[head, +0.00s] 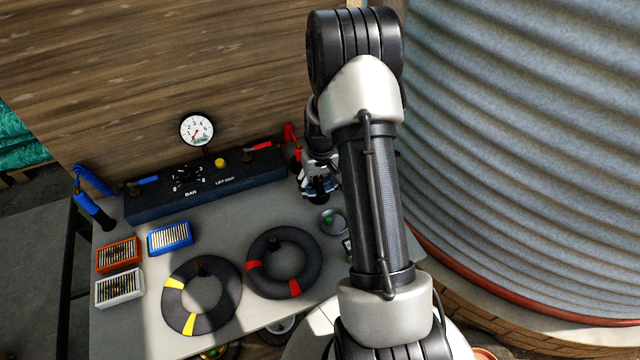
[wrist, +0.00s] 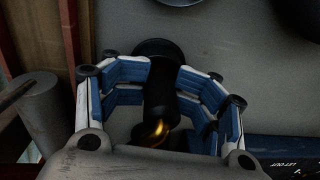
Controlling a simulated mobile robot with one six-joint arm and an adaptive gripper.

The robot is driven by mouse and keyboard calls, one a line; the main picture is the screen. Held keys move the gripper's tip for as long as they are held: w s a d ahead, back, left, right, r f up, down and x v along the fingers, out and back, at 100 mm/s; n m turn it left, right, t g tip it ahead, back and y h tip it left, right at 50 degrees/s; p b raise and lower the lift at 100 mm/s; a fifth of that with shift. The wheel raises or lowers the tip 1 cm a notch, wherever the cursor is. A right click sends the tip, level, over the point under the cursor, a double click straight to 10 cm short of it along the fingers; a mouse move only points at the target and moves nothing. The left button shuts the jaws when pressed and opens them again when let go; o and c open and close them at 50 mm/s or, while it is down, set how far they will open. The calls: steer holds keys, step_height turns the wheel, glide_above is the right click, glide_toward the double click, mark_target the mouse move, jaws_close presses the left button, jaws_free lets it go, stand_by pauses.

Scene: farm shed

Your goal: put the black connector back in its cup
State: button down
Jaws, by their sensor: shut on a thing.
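My gripper (head: 318,190) is over the back right of the grey bench, by the right end of the dark control block. In the wrist view its blue-padded fingers (wrist: 160,95) are closed around the black connector (wrist: 158,95), a dark cylinder with a brassy glint near its lower end. A wider dark round shape (wrist: 155,48) shows at the connector's far end; I cannot tell whether it is the cup or part of the connector. In the head view my gripper and arm hide the connector.
The control block (head: 225,185) with a pressure gauge (head: 197,130) and a red-handled part (head: 292,140) stand close left. A small round dish (head: 333,222) is just in front. Two black rings (head: 283,262) and several slotted boxes (head: 170,238) lie left. A corrugated tank (head: 520,150) rises right.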

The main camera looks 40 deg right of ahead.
steer(key=shift+s+f, duration=0.2)
steer(key=shift+f, duration=0.7)
steer(key=shift+s+r, duration=0.15)
steer(key=c, duration=1.1)
jaws_free()
steer(key=o, duration=0.8)
steer(key=shift+w+d+r, duration=0.1)
steer(key=shift+w+r, duration=0.1)
steer(key=o, duration=0.3)
steer(key=shift+r+p, duration=0.1)
steer(key=shift+p, duration=0.2)
steer(key=shift+r+p, duration=2.7)
steer(key=shift+r, duration=1.25)
